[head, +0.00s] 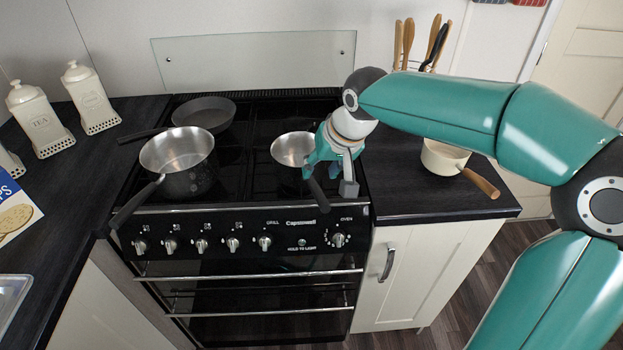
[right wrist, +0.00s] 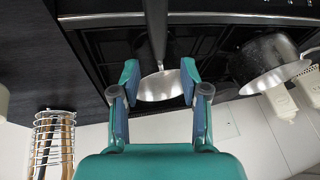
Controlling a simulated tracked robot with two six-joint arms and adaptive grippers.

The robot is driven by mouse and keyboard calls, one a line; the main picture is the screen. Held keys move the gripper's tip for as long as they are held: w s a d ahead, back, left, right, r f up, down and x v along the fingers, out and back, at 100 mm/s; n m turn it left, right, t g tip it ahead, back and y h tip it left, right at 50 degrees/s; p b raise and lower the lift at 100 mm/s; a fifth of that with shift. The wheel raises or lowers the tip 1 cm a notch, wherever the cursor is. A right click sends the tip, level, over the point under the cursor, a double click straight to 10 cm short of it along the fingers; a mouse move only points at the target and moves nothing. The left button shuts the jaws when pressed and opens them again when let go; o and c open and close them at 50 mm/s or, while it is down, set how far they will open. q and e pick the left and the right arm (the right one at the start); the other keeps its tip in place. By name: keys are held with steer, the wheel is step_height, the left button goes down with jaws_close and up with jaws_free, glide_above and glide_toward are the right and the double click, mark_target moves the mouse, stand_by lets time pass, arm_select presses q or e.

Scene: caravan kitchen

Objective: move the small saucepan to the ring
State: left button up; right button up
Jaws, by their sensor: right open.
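The small saucepan (head: 291,147), steel inside with a dark handle, sits upright on the right part of the black hob (head: 240,165). Its handle points to the front, past the hob's front edge. My right gripper (head: 331,172) is at the pan's right side, partly covering its rim and handle. In the right wrist view, the open fingers stand either side of the small saucepan (right wrist: 160,88) and its handle, with gaps visible. The ring under the pan is hidden. My left gripper is not in view.
A larger saucepan (head: 178,160) stands front left on the hob, with a frying pan (head: 205,113) behind it. A cream pan (head: 441,157) with a wooden handle is on the right worktop (head: 400,190). A utensil holder (head: 425,66) stands behind my right arm. Canisters (head: 90,98) stand left.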

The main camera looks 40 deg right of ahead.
steer(key=v, duration=0.5)
steer(key=shift+s+r, duration=0.1)
steer(key=shift+r, duration=0.2)
